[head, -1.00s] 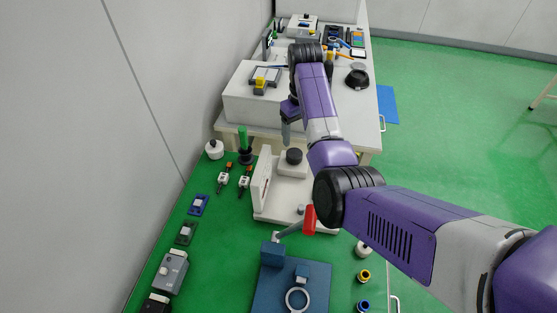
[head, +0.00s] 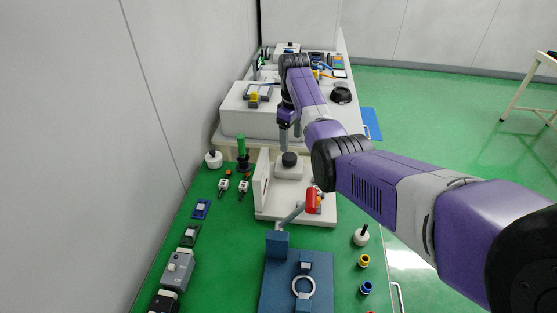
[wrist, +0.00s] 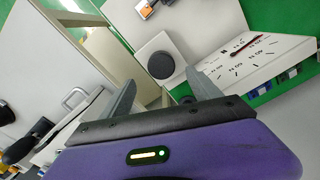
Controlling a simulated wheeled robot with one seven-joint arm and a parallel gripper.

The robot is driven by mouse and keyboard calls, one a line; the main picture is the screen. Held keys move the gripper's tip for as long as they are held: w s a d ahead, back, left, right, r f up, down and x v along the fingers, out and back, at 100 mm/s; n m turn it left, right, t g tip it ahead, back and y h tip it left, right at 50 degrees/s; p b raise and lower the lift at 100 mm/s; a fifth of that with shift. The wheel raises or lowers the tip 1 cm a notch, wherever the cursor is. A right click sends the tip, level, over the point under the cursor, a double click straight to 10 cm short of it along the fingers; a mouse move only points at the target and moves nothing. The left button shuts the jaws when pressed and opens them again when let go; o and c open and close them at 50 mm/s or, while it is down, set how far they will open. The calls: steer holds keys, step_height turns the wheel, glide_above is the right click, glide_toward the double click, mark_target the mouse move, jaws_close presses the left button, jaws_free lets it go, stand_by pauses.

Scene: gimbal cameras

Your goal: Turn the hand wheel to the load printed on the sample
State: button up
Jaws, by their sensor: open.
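A white tester with a pale base (head: 275,205) stands on the green bench top. Its black round knob (head: 290,159), apparently the hand wheel, sits on a white block. In the wrist view the knob (wrist: 160,65) lies just beyond my fingertips. In the head view the dial panel (head: 262,180) is nearly edge-on. My gripper (head: 290,143) is open, pointing down above the knob, apparently apart from it; it also shows in the wrist view (wrist: 160,77). I cannot make out a printed load on any sample.
A red-ended lever (head: 312,201) on a blue fixture (head: 275,275) stands in front of the tester. A green-handled tool (head: 242,150) stands left of it. A white box (head: 252,115) stands on the bench behind. Small parts line the bench's left and right sides.

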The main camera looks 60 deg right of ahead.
mark_target(290, 156)
steer(key=shift+w+a+f, duration=0.1)
steer(key=shift+a+f, duration=0.05)
steer(key=shift+f, duration=3.7)
steer(key=c, duration=1.4)
